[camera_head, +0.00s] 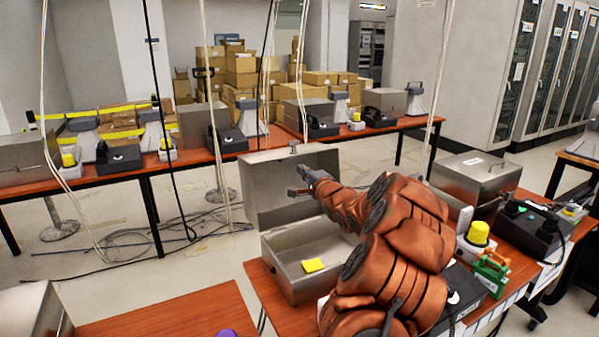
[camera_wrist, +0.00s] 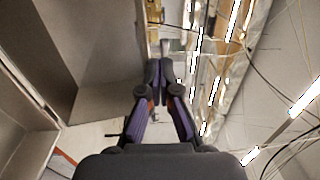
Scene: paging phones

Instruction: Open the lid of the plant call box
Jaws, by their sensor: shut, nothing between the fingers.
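The plant call box (camera_head: 287,275) is a grey metal box on the near wooden table, in the middle of the head view. Its lid (camera_head: 268,188) stands up, swung wide open at the back, so the inside shows. My gripper (camera_head: 297,181) is in front of the lid's inner face, above the box. It is shut and empty; I cannot tell whether it touches the lid. In the wrist view the closed fingers (camera_wrist: 160,72) point away, with grey metal panels (camera_wrist: 95,50) close on the left.
A second metal box (camera_head: 478,178) with its lid down stands at the right, near a yellow-capped device (camera_head: 477,238) and a green device (camera_head: 491,273). White and black cables (camera_head: 218,110) hang before the far tables (camera_head: 190,158). Cardboard boxes (camera_head: 240,65) are stacked behind.

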